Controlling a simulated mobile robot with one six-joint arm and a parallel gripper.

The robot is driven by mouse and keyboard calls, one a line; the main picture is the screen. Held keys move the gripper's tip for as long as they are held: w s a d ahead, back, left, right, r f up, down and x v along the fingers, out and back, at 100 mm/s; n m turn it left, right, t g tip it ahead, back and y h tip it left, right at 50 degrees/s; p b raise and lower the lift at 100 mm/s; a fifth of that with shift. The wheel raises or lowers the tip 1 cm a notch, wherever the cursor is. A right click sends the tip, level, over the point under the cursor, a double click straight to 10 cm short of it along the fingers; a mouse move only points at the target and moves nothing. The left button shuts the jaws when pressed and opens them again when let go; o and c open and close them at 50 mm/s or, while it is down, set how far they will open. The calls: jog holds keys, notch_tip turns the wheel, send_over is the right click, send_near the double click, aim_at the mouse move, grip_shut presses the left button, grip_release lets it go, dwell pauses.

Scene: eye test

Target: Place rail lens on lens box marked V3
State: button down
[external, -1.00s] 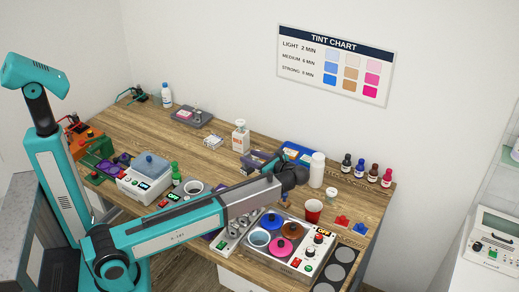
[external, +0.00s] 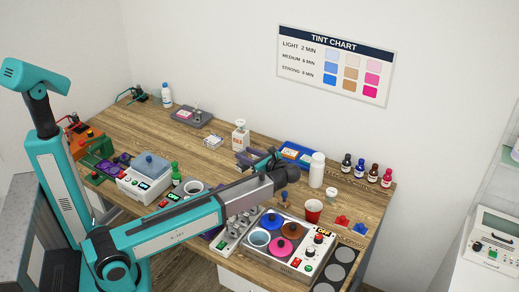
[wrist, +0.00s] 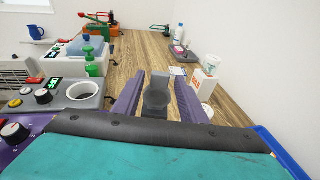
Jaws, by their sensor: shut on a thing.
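In the wrist view my gripper (wrist: 157,100) has two purple-grey fingers, closed from both sides on a dark grey piece with a round, cup-like front and an upright plate, seemingly the rail lens (wrist: 155,103). In the external view my gripper (external: 262,159) is above the bench near the blue tray, and the held piece is too small to make out there. A small white box with printed marks (external: 213,141) lies flat on the bench, farther back; it also shows in the wrist view (wrist: 178,71). I cannot read V3 on any box.
A white carton (external: 240,136) stands near the wall. A blue tray (external: 313,157) and white bottle (external: 317,170) are to the right of my gripper. A grey tray (external: 194,117) lies behind. A green bottle (external: 176,174) stands left. Bare wood lies in the middle left.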

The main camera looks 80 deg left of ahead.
jog(key=s+a+f+m+t+y+b, duration=0.1)
jog(key=s+a+m+t+b, duration=0.5)
jog(key=s+a, duration=1.2)
jog(key=t+y+b, duration=0.1)
jog(key=t+b, duration=0.1)
jog(key=shift+s+a+b, duration=0.25)
jog(key=shift+s+b, duration=0.05)
jog(key=shift+b, duration=0.1)
jog(key=w+a+f+p, duration=0.1)
jog(key=w+a+p, duration=0.6)
jog(key=a, duration=0.5)
jog(key=shift+w+a+f, duration=0.3)
jog(key=shift+w+a, duration=0.05)
jog(key=shift+w, duration=0.25)
